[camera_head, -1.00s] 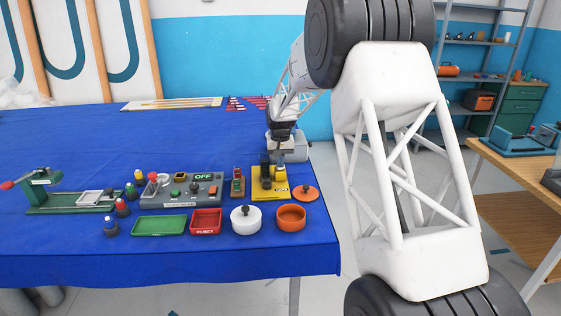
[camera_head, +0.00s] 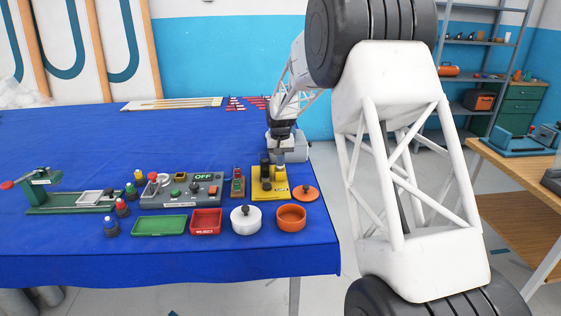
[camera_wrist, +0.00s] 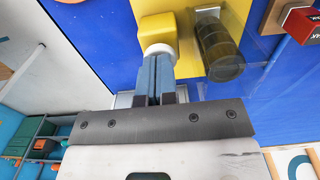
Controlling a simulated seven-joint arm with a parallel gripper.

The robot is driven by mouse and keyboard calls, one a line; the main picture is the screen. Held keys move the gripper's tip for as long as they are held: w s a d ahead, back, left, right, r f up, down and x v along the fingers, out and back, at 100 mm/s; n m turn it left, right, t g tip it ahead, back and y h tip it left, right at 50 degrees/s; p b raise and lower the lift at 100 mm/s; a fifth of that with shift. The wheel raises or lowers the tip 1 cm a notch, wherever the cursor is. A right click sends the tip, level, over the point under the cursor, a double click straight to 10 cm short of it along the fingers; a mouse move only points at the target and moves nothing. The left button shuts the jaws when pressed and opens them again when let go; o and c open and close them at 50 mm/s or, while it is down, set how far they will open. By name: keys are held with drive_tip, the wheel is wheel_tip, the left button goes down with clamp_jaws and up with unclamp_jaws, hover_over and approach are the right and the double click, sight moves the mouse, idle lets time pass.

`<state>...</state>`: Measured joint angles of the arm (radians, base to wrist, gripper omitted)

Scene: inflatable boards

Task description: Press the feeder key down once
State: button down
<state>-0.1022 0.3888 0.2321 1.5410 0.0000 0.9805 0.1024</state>
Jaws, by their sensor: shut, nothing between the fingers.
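The feeder is a yellow base plate (camera_head: 270,194) at the right end of the row on the blue table. It bears a dark see-through cylinder (camera_wrist: 218,48) and, beside it, a yellow block with a pale round cap (camera_wrist: 157,50), which looks like the key. My gripper (camera_wrist: 157,62) is shut and empty. Its blue-grey fingertips are at the cap's edge in the wrist view; whether they touch it I cannot tell. In the head view my gripper (camera_head: 281,157) points down over the right part of the plate, hiding much of the block.
Left of the feeder are a small red-and-green switch box (camera_head: 238,184) and a grey control panel (camera_head: 181,192) reading OFF. In front stand a white lidded pot (camera_head: 244,222), an orange bowl (camera_head: 291,217), a red tray (camera_head: 206,222) and a green tray (camera_head: 159,225).

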wheel_tip(320, 180, up, 8)
idle(2.0)
drive_tip(key=shift+r, duration=0.1)
idle(0.6)
drive_tip(key=s+d+r, duration=0.2)
drive_tip(key=s+r, duration=0.2)
drive_tip(key=s, duration=0.6)
drive_tip(key=s+d+r+t, duration=0.15)
drive_tip(key=s+r, duration=0.25)
drive_tip(key=s, duration=0.6)
drive_tip(key=s+d+r, duration=0.3)
drive_tip(key=s+r, duration=0.1)
drive_tip(key=s, duration=0.7)
drive_tip(key=s+d+f, duration=0.1)
drive_tip(key=s+f, duration=0.2)
drive_tip(key=s, duration=1.2)
drive_tip(key=s+d+f+t, duration=0.1)
drive_tip(key=s+d+f, duration=0.1)
drive_tip(key=s, duration=1.3)
drive_tip(key=shift+f, duration=0.6)
